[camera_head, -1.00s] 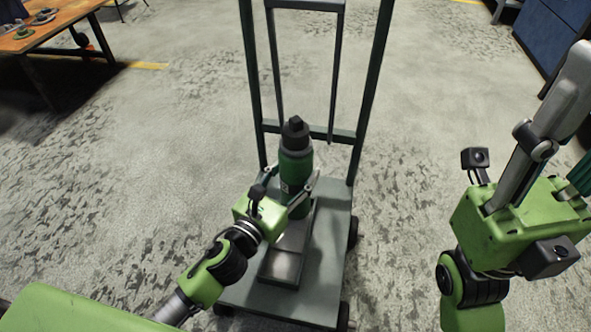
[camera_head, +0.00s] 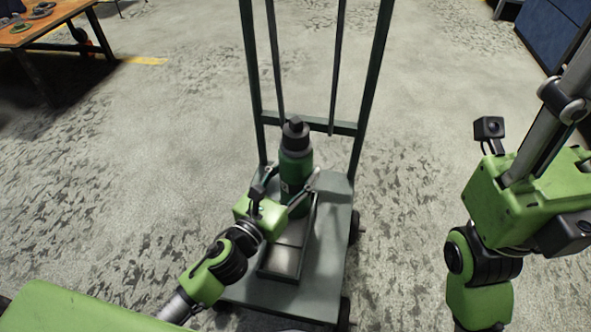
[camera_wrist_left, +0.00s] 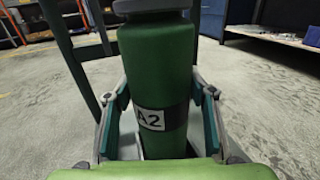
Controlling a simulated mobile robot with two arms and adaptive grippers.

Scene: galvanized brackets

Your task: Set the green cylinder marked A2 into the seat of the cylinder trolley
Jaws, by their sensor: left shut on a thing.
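The green cylinder (camera_head: 296,168) with a dark cap stands upright over the far part of the metal seat (camera_head: 283,262) on the cylinder trolley (camera_head: 324,276). In the left wrist view the cylinder (camera_wrist_left: 158,75) shows a white label with A2. My left gripper (camera_head: 298,197) is shut on the cylinder's lower body, one finger on each side. Its fingers also show in the left wrist view (camera_wrist_left: 160,112). The cylinder's foot is hidden, so I cannot tell whether it touches the seat floor. My right arm's body stands at the right; its fingertips are out of view.
The trolley's dark upright frame (camera_head: 259,110) rises behind the cylinder. A wooden table (camera_head: 45,36) with small parts is at the far left. A blue cabinet (camera_head: 558,32) stands at the far right. The floor around the trolley is clear.

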